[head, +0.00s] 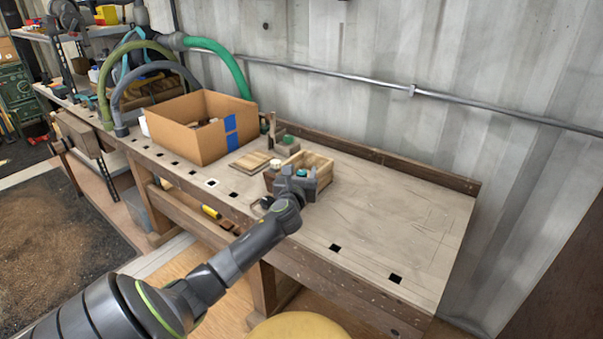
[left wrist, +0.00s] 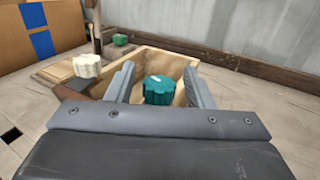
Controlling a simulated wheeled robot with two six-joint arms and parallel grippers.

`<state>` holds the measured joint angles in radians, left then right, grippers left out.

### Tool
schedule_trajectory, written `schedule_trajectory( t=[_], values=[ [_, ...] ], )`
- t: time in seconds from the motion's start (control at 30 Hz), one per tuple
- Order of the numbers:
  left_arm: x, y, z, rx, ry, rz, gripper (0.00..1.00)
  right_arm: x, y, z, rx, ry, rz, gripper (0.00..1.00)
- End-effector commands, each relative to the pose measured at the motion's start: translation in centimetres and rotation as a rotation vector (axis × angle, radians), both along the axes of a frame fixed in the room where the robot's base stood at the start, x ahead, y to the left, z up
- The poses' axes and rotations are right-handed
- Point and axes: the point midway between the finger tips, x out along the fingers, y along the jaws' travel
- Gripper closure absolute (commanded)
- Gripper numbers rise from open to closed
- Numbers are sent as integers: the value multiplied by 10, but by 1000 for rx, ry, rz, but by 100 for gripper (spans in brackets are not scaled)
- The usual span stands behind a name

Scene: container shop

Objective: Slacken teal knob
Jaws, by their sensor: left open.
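My left gripper (left wrist: 160,82) is open, with one finger on each side of the knob. I cannot tell whether the fingers touch it. In the head view the left gripper (head: 300,179) is at the wooden box (head: 319,166) on the workbench. My right gripper is not in view.
A cream knob (left wrist: 87,65) and a green knob (left wrist: 120,39) stand left of the box. A cardboard box (head: 200,141) with blue tape sits on the workbench (head: 400,215), near hoses. A wooden board (head: 250,161) lies beside it. The bench's right part is clear.

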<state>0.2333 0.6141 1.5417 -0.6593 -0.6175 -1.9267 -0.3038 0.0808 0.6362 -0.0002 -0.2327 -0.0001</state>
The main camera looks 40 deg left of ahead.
Motion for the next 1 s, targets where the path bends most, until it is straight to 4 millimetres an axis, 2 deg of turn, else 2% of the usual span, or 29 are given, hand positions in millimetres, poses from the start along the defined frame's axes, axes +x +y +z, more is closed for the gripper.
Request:
schedule_trajectory(
  t=[0.07,0.3,0.4,0.73,1.0],
  values=[
    [0,0,0,0,0,0,55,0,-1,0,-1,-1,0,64],
    [0,0,0,0,0,0,86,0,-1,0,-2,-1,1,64],
    [0,0,0,0,0,0,96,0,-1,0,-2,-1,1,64],
    [0,-1,0,-3,-1,59,96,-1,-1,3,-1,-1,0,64],
    [1,-2,1,-4,0,245,96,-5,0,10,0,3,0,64]
  ],
)
